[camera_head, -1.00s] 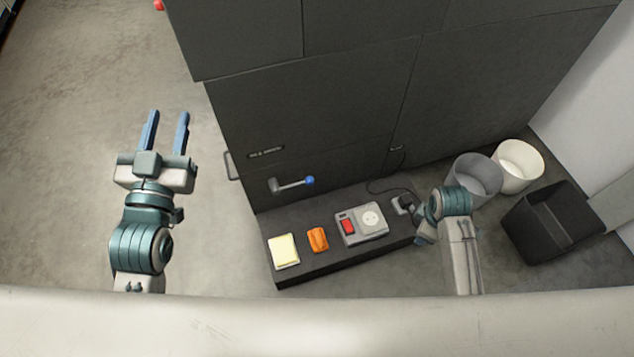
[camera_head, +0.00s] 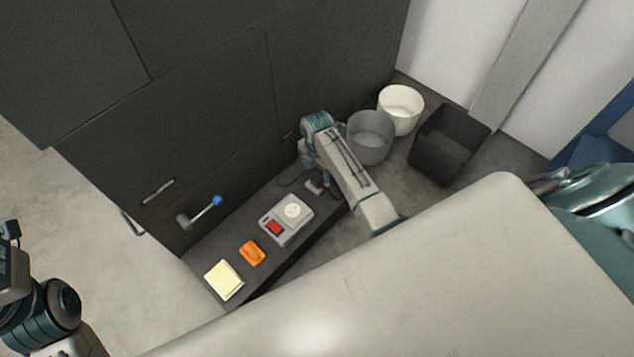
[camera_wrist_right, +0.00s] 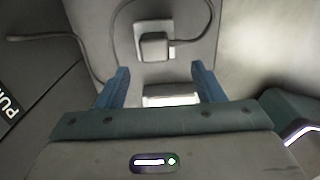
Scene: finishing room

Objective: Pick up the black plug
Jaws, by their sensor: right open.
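The black plug (camera_wrist_right: 154,46) is in the upper middle of the right wrist view, with its dark cable curving away. It sits against a pale square piece (camera_wrist_right: 139,29). In the head view the plug (camera_head: 316,186) is small, on the dark ledge just beside my right gripper (camera_head: 308,168). In the right wrist view my right gripper (camera_wrist_right: 162,84) is open, and the plug lies beyond its fingertips, not between them. A pale block (camera_wrist_right: 172,97) shows between the fingers. My left arm is at the left edge of the head view; its fingers are out of frame.
On the ledge (camera_head: 208,254) are a grey socket box (camera_head: 288,226) with a red switch, an orange object (camera_head: 252,253) and a pale yellow pad (camera_head: 224,280). A blue-knobbed lever (camera_head: 204,210) sticks out from the dark cabinet. Bins stand right of my right arm.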

